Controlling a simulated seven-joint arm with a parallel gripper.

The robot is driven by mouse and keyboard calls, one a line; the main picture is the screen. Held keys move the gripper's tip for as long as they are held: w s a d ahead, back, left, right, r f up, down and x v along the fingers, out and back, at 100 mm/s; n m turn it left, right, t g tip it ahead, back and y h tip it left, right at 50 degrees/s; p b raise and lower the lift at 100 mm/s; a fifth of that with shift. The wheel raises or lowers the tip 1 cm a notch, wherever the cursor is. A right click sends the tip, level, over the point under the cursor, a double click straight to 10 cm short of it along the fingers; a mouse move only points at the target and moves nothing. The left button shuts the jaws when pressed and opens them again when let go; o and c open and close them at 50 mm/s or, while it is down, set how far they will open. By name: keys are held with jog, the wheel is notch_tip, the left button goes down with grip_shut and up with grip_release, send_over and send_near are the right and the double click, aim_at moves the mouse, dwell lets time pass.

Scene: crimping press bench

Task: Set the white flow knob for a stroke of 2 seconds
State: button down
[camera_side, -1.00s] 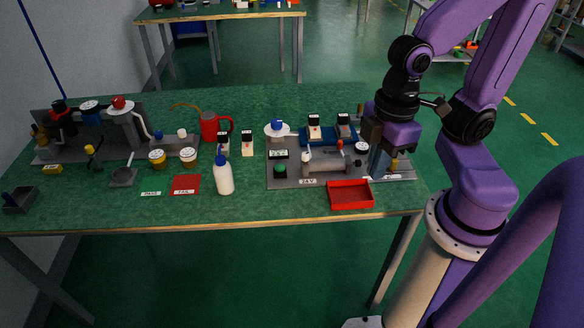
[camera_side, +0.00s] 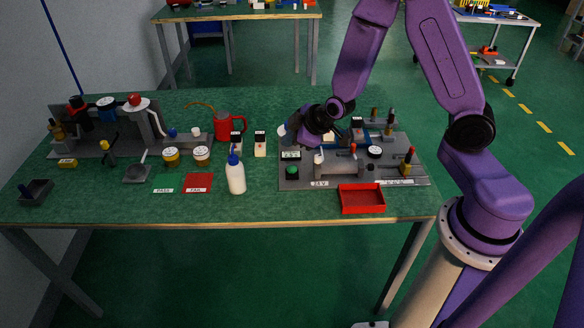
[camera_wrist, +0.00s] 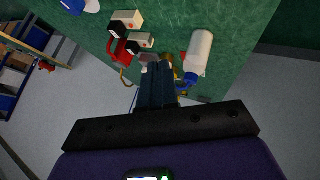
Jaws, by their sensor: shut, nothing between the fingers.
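A white round part with a blue top (camera_wrist: 82,5) shows at the top edge of the wrist view. In the side view its white edge (camera_side: 282,131) peeks out left of my wrist, which hides most of it. I cannot tell for sure that it is the flow knob, and no scale or setting is readable. My gripper (camera_wrist: 157,70) is shut and empty, its dark fingers pointing over the bench. In the side view my wrist is above the back left of the grey press plate (camera_side: 335,183). A small display (camera_side: 290,155) there is too small to read.
A white bottle with a blue tip (camera_side: 236,178), two white blocks with dark tops (camera_side: 260,146) and a red jug (camera_side: 224,125) stand left of the plate. A red tray (camera_side: 362,199) lies in front.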

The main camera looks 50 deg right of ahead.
aim_at(294, 170)
jog(key=shift+t+h, duration=0.4)
jog(key=shift+h, duration=0.3)
jog(key=d, duration=0.1)
jog(key=w+d, duration=0.1)
jog(key=w+d+f, duration=0.1)
jog(key=shift+d, duration=0.25)
jog(key=shift+f, duration=4.35)
jog(key=shift+f, duration=0.15)
jog(key=shift+f, duration=0.3)
